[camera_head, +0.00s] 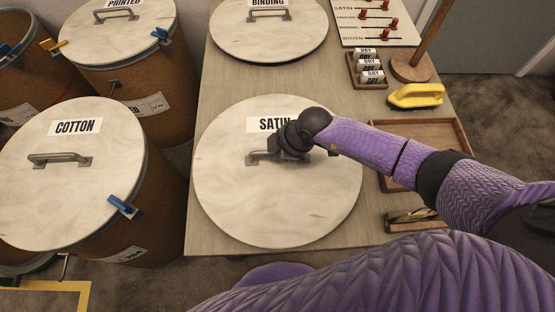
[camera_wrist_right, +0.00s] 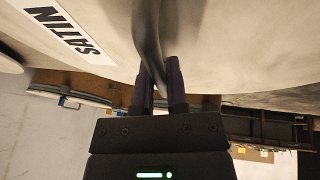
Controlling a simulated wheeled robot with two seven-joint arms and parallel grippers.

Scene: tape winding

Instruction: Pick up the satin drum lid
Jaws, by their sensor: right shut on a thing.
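The satin drum lid (camera_head: 270,200) is a large, round, pale disc on the table, with a "SATIN" label at its upper part and a metal bar handle (camera_head: 256,158) across its middle. My right gripper (camera_head: 278,153) is at the handle, its arm coming in from the right and hiding the handle's right part. In the right wrist view, the fingers of my right gripper (camera_wrist_right: 160,85) are shut around the dark handle bar (camera_wrist_right: 150,45), with the lid's "SATIN" label (camera_wrist_right: 68,30) to the left. I cannot tell whether the lid touches the table. My left gripper is out of view.
The table (camera_head: 205,235) also holds the binding lid (camera_head: 268,35) at the back, a rack of "DRY" blocks (camera_head: 368,70), a yellow-handled tool (camera_head: 417,95) and a wooden tray (camera_head: 455,130). A cotton drum (camera_head: 75,205) and a printed drum (camera_head: 125,40) stand at the left.

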